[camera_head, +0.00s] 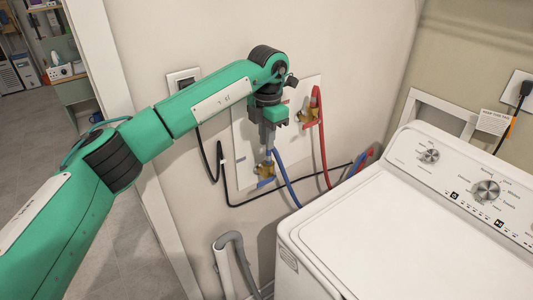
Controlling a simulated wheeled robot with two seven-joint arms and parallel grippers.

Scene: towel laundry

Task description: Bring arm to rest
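My green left arm (210,98) reaches in from the left and across in front of the wall. My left gripper (267,145) points down at the arm's end, in front of the wall panel with the water valves. Its fingertips are just above the lower brass valve (265,170) and look close to the top of the blue hose (285,180). I cannot tell whether they touch or whether the fingers are open or shut. My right gripper is not in view.
A white washing machine (400,240) with dials fills the right. A red hose (322,135) hangs from the upper valve, with black cables along the wall (150,40). A grey drain hose (240,255) stands below. A doorway opens at the far left, with shelves beyond.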

